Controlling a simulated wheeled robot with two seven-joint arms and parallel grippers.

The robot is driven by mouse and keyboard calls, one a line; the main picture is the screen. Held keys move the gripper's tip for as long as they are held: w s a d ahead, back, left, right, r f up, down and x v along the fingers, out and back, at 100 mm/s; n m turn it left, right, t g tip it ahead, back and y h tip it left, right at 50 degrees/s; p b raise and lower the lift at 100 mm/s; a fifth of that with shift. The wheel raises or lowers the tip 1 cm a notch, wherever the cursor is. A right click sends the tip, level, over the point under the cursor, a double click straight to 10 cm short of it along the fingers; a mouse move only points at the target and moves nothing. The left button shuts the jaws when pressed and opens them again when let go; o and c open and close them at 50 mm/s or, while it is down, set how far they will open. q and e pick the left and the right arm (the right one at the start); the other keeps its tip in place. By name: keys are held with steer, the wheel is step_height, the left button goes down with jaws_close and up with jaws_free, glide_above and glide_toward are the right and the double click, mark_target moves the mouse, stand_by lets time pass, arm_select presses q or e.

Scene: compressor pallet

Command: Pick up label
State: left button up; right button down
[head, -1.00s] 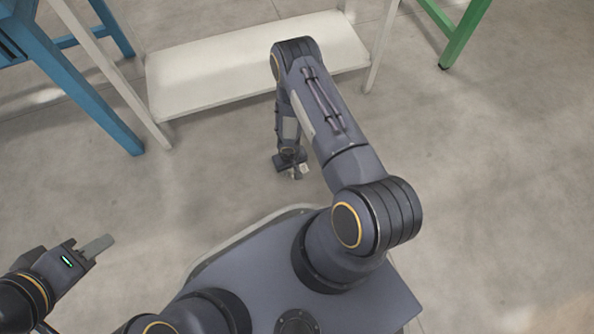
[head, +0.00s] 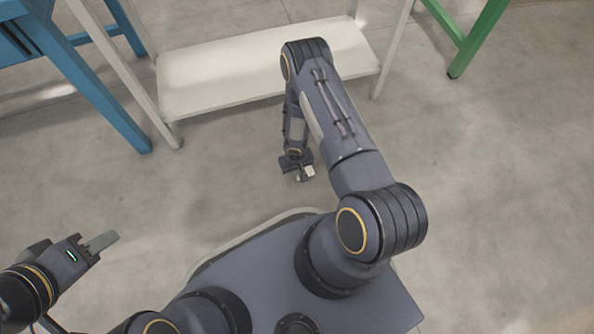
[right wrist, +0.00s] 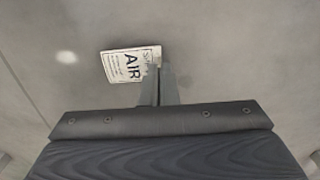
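The label is a small white card with a black border and the word AIR (right wrist: 128,66), seen in the right wrist view. My right gripper (right wrist: 157,72) has its two fingers close together on the label's lower right corner, and most of the card sticks out to the left. In the head view my right gripper (head: 301,176) hangs below the bent right arm, with a small pale patch of the label (head: 309,174) beside it.
A white table or rack with a low shelf (head: 215,85) stands ahead. A blue frame (head: 100,95) is at the left and a green leg (head: 475,40) at the upper right. The grey floor (head: 500,190) is clear at the right.

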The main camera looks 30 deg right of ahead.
steer(key=s+a+r+p, duration=0.4)
steer(key=a+r+p, duration=0.2)
steer(key=a+r, duration=0.5)
steer(key=shift+s+a+r+p, duration=0.15)
steer(key=shift+a+r+p, duration=0.2)
steer(key=shift+a, duration=0.85)
